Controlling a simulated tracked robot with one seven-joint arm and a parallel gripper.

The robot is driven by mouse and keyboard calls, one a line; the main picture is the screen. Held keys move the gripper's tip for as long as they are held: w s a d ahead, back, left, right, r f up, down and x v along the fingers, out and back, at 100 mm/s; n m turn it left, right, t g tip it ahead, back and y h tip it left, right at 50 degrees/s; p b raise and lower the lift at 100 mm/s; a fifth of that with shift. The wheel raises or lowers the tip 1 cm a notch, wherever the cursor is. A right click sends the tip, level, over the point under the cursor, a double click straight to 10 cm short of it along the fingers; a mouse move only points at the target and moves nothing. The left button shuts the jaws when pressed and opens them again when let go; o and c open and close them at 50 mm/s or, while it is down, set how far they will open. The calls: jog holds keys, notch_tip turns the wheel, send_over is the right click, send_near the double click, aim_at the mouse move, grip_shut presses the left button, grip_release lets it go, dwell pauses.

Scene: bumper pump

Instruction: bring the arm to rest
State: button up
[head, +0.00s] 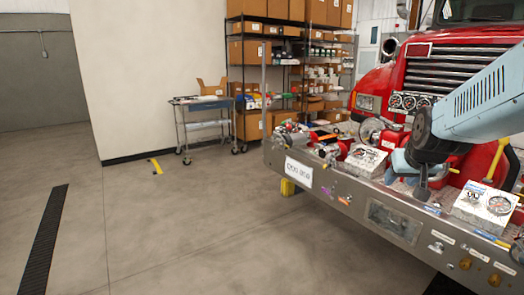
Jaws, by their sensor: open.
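My arm reaches in from the right edge, with a light blue link ending at a dark joint above the truck's bumper. Below the joint, my gripper (422,188) points down close over the bumper deck (385,208), between two light-coloured gauge boxes. It is small and partly dark against the clutter, and nothing shows held in it. I cannot tell whether it touches the deck.
The red truck (375,88) stands behind the bumper. One gauge box (366,160) is left of my gripper, another (484,207) right. A grey cart (205,125) and stocked shelves (270,60) stand farther back. The floor at left is clear.

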jog(key=s+a+r+n+g+y, duration=0.1)
jog(key=s+a+r+g, duration=0.1)
jog(key=s+a, duration=0.9)
jog(key=s+r, duration=0.1)
jog(key=s, duration=0.3)
jog(key=shift+s+a+n+y, duration=0.2)
jog(key=shift+s+n+y, duration=0.1)
jog(key=shift+s+n, duration=0.1)
jog(key=shift+w, duration=0.1)
jog(key=shift+c, duration=0.5)
jog(key=shift+d, duration=0.1)
